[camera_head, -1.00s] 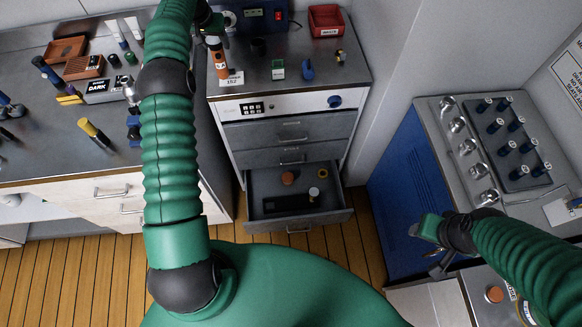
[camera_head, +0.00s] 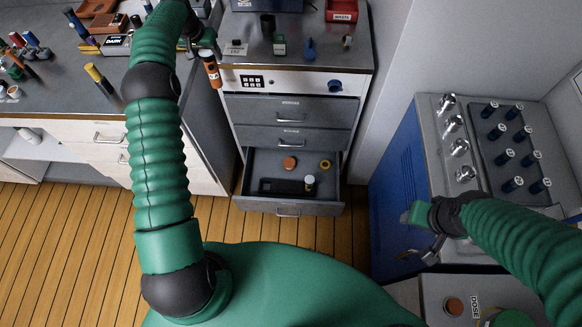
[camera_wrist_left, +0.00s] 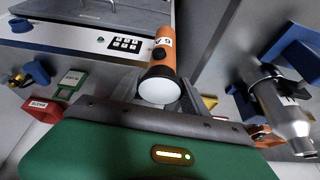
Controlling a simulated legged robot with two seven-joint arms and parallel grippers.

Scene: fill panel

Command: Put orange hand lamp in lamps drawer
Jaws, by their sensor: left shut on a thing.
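The orange hand lamp (camera_head: 212,73) hangs from my left gripper (camera_head: 203,44) at the front left corner of the drawer unit's top. It has a black part and a white label. My left gripper is shut on it; the fingertips are partly hidden. In the left wrist view the lamp (camera_wrist_left: 163,49) shows its pale round lens towards the camera. An open lower drawer (camera_head: 288,208) holds an orange round piece, a yellow ring, a white-topped cylinder and a dark flat block. I cannot read its label. My right gripper (camera_head: 418,228) is beside the blue cabinet, its jaw opening unclear.
Two shut drawers (camera_head: 290,113) sit above the open one. The unit's top carries a red bin (camera_head: 342,10), a green box (camera_head: 279,46) and a blue item (camera_head: 309,48). A cluttered bench stands left. The wooden floor before the drawer is partly clear.

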